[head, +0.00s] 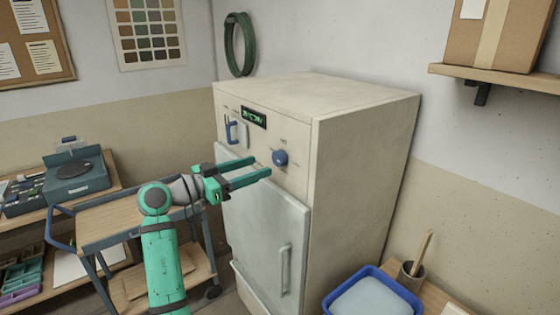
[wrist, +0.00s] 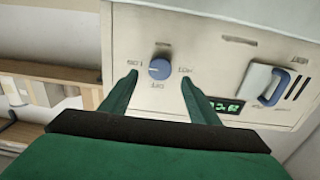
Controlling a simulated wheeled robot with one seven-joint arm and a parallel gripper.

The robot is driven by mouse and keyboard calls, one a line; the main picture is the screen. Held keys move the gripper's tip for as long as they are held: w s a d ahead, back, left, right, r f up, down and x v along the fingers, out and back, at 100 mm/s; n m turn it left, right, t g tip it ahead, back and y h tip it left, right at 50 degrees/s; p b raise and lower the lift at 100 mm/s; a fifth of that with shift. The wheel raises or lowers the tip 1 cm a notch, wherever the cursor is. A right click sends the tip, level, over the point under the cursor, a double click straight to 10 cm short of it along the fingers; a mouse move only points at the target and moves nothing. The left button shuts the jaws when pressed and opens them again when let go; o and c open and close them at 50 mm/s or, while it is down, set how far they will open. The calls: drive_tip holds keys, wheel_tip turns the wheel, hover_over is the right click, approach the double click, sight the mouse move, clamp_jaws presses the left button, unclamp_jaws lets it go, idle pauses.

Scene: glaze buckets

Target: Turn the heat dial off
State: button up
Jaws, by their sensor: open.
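The blue heat dial (head: 280,158) is on the upper front panel of the cream kiln-like cabinet (head: 365,135). In the wrist view the dial (wrist: 159,69) shows a pale pointer mark and has printed labels around it, too blurred to read. My gripper (head: 262,168) is open, with its two green fingers reaching toward the panel. In the wrist view the fingers of my gripper (wrist: 158,80) frame the dial on both sides, with nothing between them. The head view shows the fingertips just left of the dial, apart from it.
A blue lever handle (head: 232,132) and a lit green display (head: 254,117) are on the same panel. The cabinet door (head: 265,235) below is closed. A trolley (head: 110,218) stands left, and a blue tub (head: 345,300) lies at lower right.

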sight(275, 160)
drive_tip(key=x, duration=0.5)
drive_tip(key=shift+w+d, duration=0.2)
drive_tip(key=shift+w, duration=0.1)
drive_tip(key=shift+w+d, duration=0.3)
drive_tip(key=shift+d, duration=0.3)
drive_tip(key=c, duration=1)
drive_tip(key=shift+d, duration=0.1)
drive_tip(key=shift+w, duration=0.1)
